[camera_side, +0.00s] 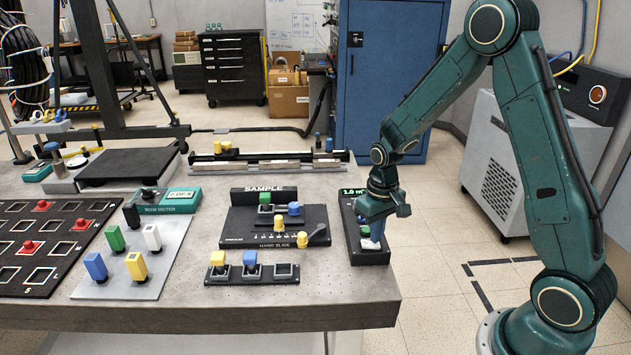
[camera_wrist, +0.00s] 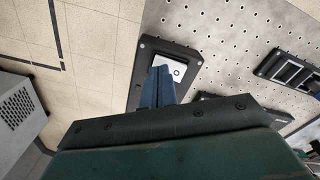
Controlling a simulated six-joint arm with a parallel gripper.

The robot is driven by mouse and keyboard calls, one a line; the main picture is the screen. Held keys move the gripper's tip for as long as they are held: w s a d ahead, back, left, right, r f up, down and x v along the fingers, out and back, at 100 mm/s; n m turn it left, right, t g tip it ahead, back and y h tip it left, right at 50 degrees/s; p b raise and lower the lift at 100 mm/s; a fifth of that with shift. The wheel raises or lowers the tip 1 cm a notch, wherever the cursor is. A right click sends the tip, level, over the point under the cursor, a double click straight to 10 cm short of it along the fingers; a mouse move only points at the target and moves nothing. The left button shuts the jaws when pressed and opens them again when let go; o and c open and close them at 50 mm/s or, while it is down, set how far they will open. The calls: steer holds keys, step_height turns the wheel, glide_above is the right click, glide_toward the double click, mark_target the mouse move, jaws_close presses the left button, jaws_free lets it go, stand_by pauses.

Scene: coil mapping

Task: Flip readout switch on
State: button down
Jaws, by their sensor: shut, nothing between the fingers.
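The readout box (camera_side: 368,254) is a black unit at the right edge of the table, with a lit green display (camera_side: 353,191) at its far end. My gripper (camera_side: 371,240) points down over the near part of this box, with its blue fingers shut and empty. In the wrist view the fingers (camera_wrist: 158,88) reach to a white rocker switch plate (camera_wrist: 176,72) with a circle mark, set in the black box (camera_wrist: 145,60). I cannot tell whether the fingertips touch the switch. In the side view the gripper hides most of the switch.
A hand slide panel (camera_side: 240,236) with coloured knobs stands left of the box. A black three-socket strip (camera_side: 285,272) holds yellow and blue blocks in front of it. The table's right edge is close beside the box, with open floor beyond.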

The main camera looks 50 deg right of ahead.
steer(key=shift+r, duration=3.2)
steer(key=shift+r, duration=0.1)
steer(key=s+a+r+n+t, duration=0.1)
steer(key=s+a+r, duration=0.25)
steer(key=r, duration=0.25)
steer(key=s+a+r+t, duration=0.2)
steer(key=s+r, duration=0.2)
steer(key=r, duration=0.2)
steer(key=s+a+r+n+t, duration=0.1)
steer(key=s+a+r, duration=0.1)
steer(key=s, duration=0.3)
steer(key=s+a+r+n+t, duration=0.1)
steer(key=s+a+r, duration=0.1)
steer(key=s, duration=0.4)
steer(key=shift+s+a+r+t, duration=0.2)
steer(key=shift+r+t, duration=0.1)
steer(key=shift+r, duration=0.15)
